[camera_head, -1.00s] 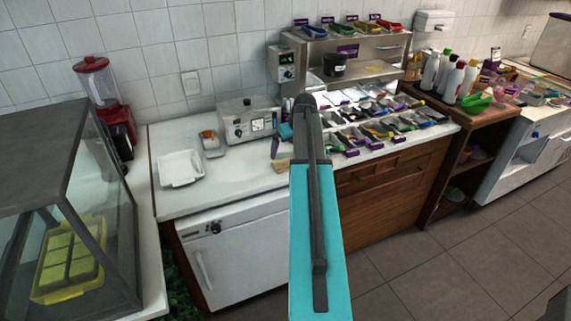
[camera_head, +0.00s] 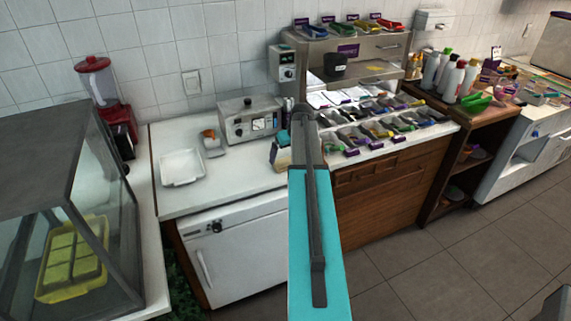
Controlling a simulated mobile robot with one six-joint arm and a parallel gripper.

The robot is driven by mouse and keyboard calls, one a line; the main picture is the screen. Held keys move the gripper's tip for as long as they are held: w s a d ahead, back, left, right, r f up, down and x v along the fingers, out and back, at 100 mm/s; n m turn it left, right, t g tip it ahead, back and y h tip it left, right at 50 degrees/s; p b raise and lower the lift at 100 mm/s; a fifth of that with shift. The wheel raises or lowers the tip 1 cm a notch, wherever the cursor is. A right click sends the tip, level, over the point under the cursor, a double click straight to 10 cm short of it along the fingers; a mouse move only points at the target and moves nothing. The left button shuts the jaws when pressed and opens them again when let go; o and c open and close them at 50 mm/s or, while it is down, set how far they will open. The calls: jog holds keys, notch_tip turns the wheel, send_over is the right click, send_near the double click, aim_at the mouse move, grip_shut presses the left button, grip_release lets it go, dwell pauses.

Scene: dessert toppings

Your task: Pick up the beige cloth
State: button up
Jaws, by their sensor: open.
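A small beige patch, seemingly the beige cloth (camera_head: 283,160), lies on the white counter (camera_head: 232,183) just left of my raised teal and dark arm. The arm hides part of it. My gripper (camera_head: 275,152) is small and partly hidden behind the arm, low over the counter at the cloth. Its jaws are open. I cannot tell whether they touch the cloth.
A white tray (camera_head: 181,167) and a small container with an orange item (camera_head: 213,146) sit to the left. A grey machine (camera_head: 249,120) stands behind. Several topping bins (camera_head: 378,130) crowd the right.

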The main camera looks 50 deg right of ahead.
aim_at(285, 161)
jog(key=shift+p+x, duration=0.95)
jog(key=shift+x, duration=1.15)
jog(key=c, duration=1.1)
jog(key=shift+r, duration=0.15)
jog(key=shift+r+b, duration=1.75)
jog(key=shift+r, duration=3.15)
